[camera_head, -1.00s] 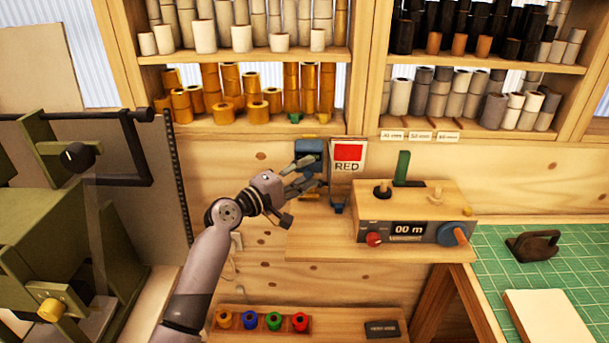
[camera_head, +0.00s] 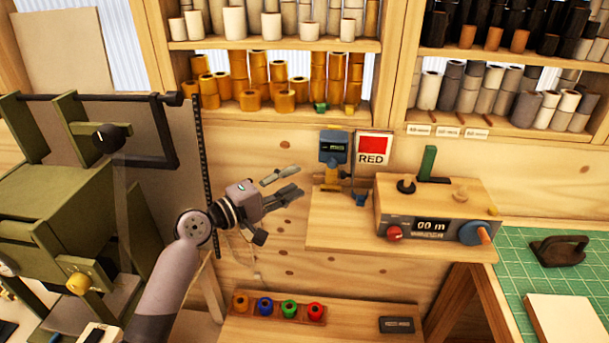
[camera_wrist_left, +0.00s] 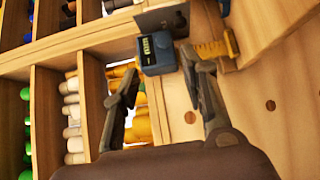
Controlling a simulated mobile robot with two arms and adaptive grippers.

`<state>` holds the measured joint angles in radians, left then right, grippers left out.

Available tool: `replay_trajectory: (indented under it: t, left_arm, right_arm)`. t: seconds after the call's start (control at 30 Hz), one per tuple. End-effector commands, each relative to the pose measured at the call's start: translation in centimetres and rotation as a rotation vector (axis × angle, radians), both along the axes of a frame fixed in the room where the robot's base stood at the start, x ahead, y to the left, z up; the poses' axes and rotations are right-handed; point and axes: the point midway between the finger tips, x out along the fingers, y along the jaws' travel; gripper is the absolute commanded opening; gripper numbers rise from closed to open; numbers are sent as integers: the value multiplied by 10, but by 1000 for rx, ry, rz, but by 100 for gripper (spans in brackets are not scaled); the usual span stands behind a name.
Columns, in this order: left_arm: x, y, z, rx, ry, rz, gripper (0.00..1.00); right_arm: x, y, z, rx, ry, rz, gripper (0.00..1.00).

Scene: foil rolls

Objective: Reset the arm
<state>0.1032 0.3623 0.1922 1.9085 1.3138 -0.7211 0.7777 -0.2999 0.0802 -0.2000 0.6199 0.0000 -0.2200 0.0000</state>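My left gripper (camera_head: 296,180) is open and empty, its fingers pointing right, in front of the wooden wall and left of the small shelf. In the left wrist view its two fingers (camera_wrist_left: 158,62) are spread apart with nothing held between them. A blue device with a small display (camera_head: 334,147) stands above the left end of the shelf, beyond the fingertips and apart from them in the head view; it also shows in the left wrist view (camera_wrist_left: 156,53). My right gripper is not in view.
A grey box reading "00 m" (camera_head: 431,227) stands on the wooden shelf (camera_head: 335,236), near a RED sign (camera_head: 373,148). A green machine (camera_head: 70,210) is at left. Below is a tray of coloured rolls (camera_head: 277,307). Rolls fill the upper shelves.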

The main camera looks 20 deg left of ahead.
Motion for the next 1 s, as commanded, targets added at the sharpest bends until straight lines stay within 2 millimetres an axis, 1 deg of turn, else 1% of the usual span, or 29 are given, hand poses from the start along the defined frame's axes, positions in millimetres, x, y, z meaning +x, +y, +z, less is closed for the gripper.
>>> replay_trajectory:
  t: [0.13,0.57,0.67,0.77,0.87,0.9,0.97,1.0]
  left_arm:
    - [-6,3,0,1,0,-1,40]
    - [-6,3,0,1,0,0,40]
    - [-4,5,-8,8,10,8,40]
    - [1,10,-41,44,50,38,40]
    - [6,18,-103,122,125,84,40]
    - [6,22,-133,164,162,103,40]
    - [2,26,-180,235,217,125,40]
    - [-2,29,-211,285,254,135,40]
  right_arm:
    - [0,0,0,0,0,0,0]
    - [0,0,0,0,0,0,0]
    - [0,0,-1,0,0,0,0]
    - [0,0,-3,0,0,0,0]
    - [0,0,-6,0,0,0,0]
    - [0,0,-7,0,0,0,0]
    - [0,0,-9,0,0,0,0]
    - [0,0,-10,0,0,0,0]
